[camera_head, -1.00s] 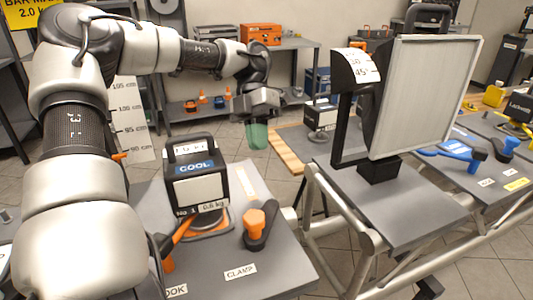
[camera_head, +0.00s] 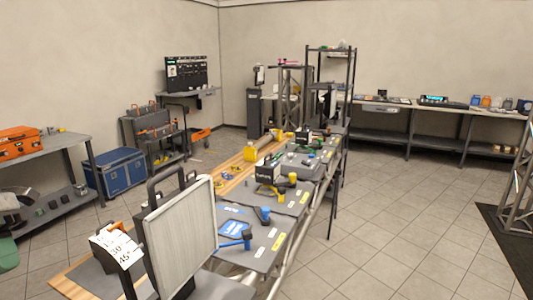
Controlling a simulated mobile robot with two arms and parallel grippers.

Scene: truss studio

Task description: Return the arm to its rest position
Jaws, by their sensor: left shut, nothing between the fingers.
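The rest of my left arm is out of view. My right gripper is not in view.
A framed light panel (camera_head: 181,240) stands close in front, with an angle-marked card (camera_head: 117,247) beside it. A long row of work tables runs away behind it. A blue case (camera_head: 115,173) and an orange toolbox (camera_head: 18,142) are at left. The tiled floor (camera_head: 400,220) at right is clear.

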